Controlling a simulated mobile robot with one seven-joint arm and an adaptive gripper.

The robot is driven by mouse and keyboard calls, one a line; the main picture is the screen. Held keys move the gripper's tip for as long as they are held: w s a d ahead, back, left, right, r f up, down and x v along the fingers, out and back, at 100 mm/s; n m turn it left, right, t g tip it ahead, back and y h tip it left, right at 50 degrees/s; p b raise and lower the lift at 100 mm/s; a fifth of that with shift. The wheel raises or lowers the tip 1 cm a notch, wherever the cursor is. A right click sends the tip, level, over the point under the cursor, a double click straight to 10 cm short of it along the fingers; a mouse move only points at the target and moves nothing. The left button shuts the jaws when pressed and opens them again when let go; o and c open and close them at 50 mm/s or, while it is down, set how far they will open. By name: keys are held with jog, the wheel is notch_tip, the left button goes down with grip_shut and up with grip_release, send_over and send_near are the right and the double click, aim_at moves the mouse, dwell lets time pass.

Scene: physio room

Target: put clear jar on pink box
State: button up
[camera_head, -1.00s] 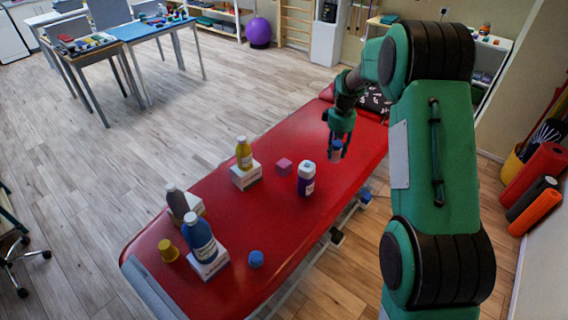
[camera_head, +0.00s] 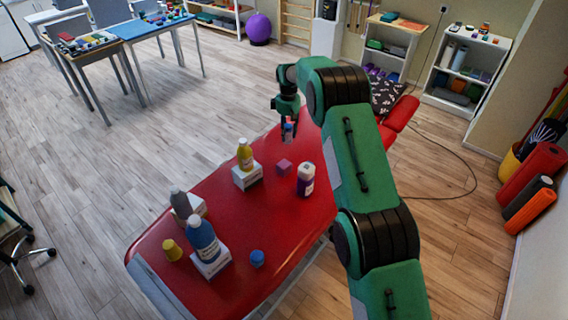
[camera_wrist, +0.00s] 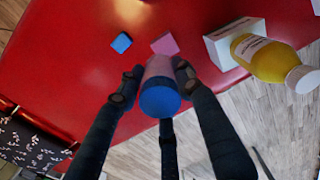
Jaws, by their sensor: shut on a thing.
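My gripper (camera_head: 289,127) is shut on the clear jar (camera_head: 288,133), above the far left part of the red bench. In the wrist view, my gripper's dark fingers (camera_wrist: 157,84) close around the jar's greyish body (camera_wrist: 159,67); its blue lid (camera_wrist: 160,98) faces the camera. The pink box (camera_head: 284,165) is a small cube on the bench, with nothing on it. It also shows in the wrist view (camera_wrist: 165,43), just beyond the jar and apart from it.
Nearer stand a blue bottle (camera_head: 203,240), grey bottle (camera_head: 181,204), yellow cup (camera_head: 172,250) and blue piece (camera_head: 257,258).

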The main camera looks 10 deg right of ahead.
jog(key=shift+w+a, duration=0.3)
jog(key=shift+a, duration=0.4)
notch_tip(320, 180, down, 5)
jog(key=shift+w+a+r, duration=0.1)
jog(key=shift+r, duration=0.05)
jog(key=shift+f, duration=0.25)
jog(key=shift+f, duration=0.1)
send_over(284, 164)
jog(key=shift+w+f, duration=0.15)
jog(key=shift+f, duration=2.85)
jog(key=shift+f+b, duration=0.35)
jog(key=shift+f, duration=1.5)
jog(key=shift+f, duration=0.15)
